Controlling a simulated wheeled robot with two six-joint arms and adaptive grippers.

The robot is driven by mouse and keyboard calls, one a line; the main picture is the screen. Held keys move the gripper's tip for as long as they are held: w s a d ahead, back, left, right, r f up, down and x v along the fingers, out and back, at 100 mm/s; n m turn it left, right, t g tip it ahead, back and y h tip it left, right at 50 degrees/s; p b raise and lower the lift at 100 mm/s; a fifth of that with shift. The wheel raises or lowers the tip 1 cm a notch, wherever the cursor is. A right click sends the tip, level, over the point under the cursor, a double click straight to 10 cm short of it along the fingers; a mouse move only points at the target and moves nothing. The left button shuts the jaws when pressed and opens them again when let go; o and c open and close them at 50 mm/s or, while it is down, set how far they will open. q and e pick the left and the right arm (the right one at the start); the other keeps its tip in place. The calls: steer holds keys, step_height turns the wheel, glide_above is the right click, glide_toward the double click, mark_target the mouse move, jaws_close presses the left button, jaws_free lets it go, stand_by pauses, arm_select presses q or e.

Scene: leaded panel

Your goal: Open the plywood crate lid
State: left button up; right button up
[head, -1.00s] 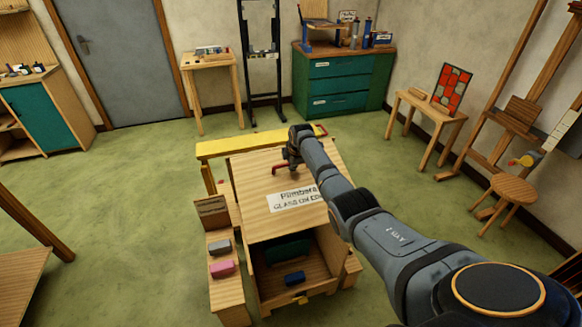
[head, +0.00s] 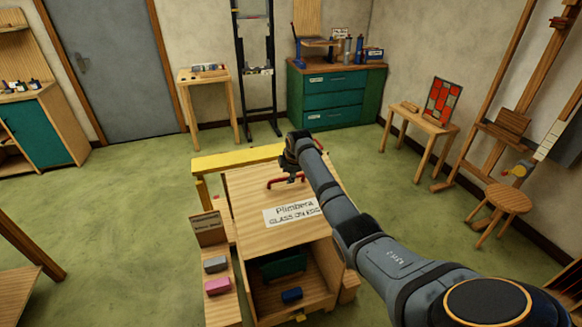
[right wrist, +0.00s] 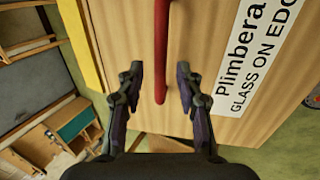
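The plywood crate (head: 325,296) stands in the middle of the floor, its front side open. Its lid (head: 250,192) lies across the top and bears a white label reading "Plimbera GLASS ON EDGE". A red bar handle (head: 275,184) is on the lid; it also shows in the right wrist view (right wrist: 161,50). My right gripper (right wrist: 159,85) is open, with one finger on each side of the handle's near end and gaps on both sides. In the head view my right gripper (head: 291,174) is over the lid, partly hidden by its own arm. My left gripper is not in view.
A yellow beam (head: 235,159) runs behind the crate. A low side bench on the left holds a grey block (head: 215,264), a pink block (head: 217,286) and a small sign (head: 207,229). Green and blue (head: 291,296) items are inside the crate. Open floor lies left.

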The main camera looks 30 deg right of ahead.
steer(key=d+v, duration=0.1)
steer(key=v, duration=0.6)
steer(key=shift+s+a+r, duration=0.25)
steer(key=shift+a+r, duration=0.15)
steer(key=shift+a, duration=0.1)
